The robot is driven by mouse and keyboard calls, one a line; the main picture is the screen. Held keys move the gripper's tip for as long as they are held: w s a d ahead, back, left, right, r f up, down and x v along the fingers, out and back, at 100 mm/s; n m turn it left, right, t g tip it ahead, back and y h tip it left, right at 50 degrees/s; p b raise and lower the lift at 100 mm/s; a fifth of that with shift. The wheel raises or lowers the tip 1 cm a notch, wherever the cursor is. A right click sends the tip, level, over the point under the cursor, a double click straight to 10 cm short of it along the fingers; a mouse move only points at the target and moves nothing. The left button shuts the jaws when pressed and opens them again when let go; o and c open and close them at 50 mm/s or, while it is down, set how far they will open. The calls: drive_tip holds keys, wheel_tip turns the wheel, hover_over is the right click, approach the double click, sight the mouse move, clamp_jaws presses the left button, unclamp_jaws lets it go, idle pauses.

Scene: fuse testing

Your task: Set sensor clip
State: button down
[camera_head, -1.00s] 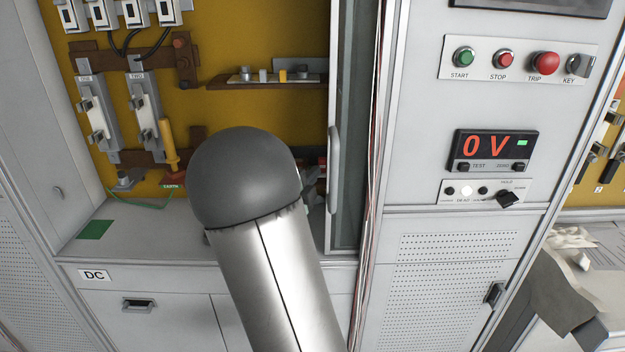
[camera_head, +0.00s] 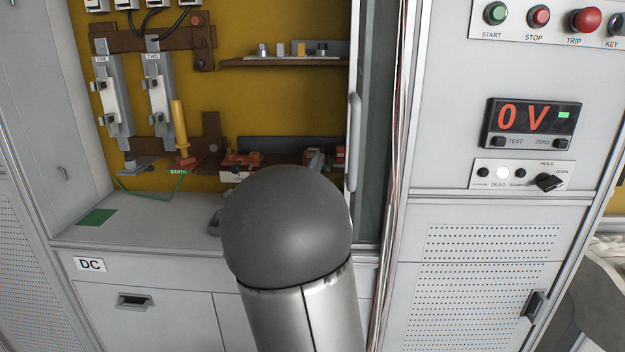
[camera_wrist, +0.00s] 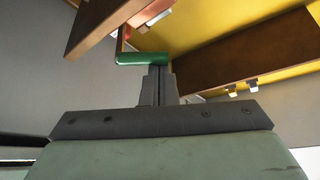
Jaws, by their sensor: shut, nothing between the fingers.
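My gripper (camera_wrist: 157,88) shows in the wrist view with its two dark fingers together and nothing between them. A green bar (camera_wrist: 140,58) lies across the view just beyond the fingertips; I cannot tell whether it touches them or what it belongs to. In the head view my arm's dark rounded link hides most of the gripper. No part is clearly recognisable as the sensor clip. A red-orange piece (camera_head: 241,160) sits at the lower shelf, partly above a white block. Two fuse-like holders (camera_head: 112,95) stand upright on the yellow back panel.
A yellow-handled tool (camera_head: 180,128) stands near the EARTH label with a green wire. An upper brown shelf (camera_head: 285,63) carries small cylinders. The open cabinet's glass door edge and handle (camera_head: 354,140) stand on the right. The display (camera_head: 532,120) reads 0 V.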

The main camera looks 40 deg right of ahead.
drive_tip(key=s+a+f+n+t+y+b, duration=0.2)
drive_tip(key=s+a+f+n+t+b, duration=0.2)
drive_tip(key=s+a+f, duration=0.5)
drive_tip(key=a+f+n+b, duration=0.1)
drive_tip(key=a+n+b, duration=0.1)
drive_tip(key=b, duration=0.1)
drive_tip(key=shift+s+a+n, duration=0.3)
drive_tip(key=shift+s+n, duration=0.1)
idle(0.6)
